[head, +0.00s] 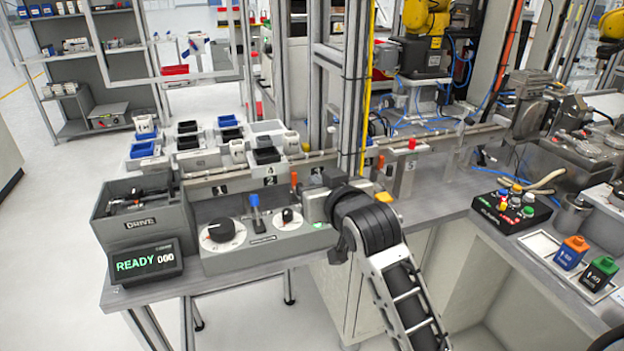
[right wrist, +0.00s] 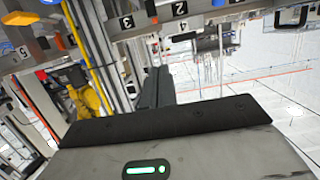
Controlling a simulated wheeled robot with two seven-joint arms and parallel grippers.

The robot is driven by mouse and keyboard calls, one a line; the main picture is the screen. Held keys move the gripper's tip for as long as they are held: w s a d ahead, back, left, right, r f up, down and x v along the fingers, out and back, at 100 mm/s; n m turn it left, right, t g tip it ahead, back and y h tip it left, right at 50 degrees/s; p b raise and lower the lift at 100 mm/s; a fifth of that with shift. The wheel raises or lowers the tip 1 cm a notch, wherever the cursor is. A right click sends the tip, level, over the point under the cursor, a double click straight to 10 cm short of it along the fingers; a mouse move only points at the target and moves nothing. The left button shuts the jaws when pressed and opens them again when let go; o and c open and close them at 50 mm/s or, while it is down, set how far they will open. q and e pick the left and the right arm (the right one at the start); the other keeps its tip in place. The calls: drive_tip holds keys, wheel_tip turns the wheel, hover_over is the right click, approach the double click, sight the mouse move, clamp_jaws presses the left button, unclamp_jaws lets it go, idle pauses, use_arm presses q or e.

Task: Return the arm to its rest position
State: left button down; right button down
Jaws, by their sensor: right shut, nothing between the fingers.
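My right arm (head: 405,290) reaches up from the bottom of the head view to the front of the control panel. Its dark wrist joint covers the panel's right end. My right gripper (right wrist: 157,80) shows in the right wrist view as dark fingers close together, shut and empty. In the head view its fingertips are hard to make out by the panel. My left gripper is not in view.
The control panel (head: 262,262) has a black dial (head: 221,231) and a blue-topped lever (head: 254,212). Left are a grey DRIVE bin (head: 140,233) and a READY display (head: 145,263). A black button box (head: 511,211) and orange and green blocks stand right. Upright posts rise behind the wrist.

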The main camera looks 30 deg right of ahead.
drive_tip(key=s+a+f+n+g+y, duration=0.1)
drive_tip(key=s+a+f, duration=0.25)
drive_tip(key=f, duration=0.55)
drive_tip(key=s+a+f+n+g+y, duration=0.1)
drive_tip(key=s+a+f+n, duration=0.1)
drive_tip(key=s+f, duration=0.5)
drive_tip(key=s+a+f+g+y, duration=0.1)
drive_tip(key=s+a+f, duration=0.2)
drive_tip(key=s+f, duration=0.3)
drive_tip(key=s+a+f+n+g+y, duration=0.1)
drive_tip(key=s+a+f+g, duration=0.1)
drive_tip(key=s+f, duration=0.4)
drive_tip(key=shift+s+a+f, duration=0.35)
drive_tip(key=shift+a+f, duration=0.05)
drive_tip(key=shift+f, duration=0.1)
drive_tip(key=shift+d, duration=0.1)
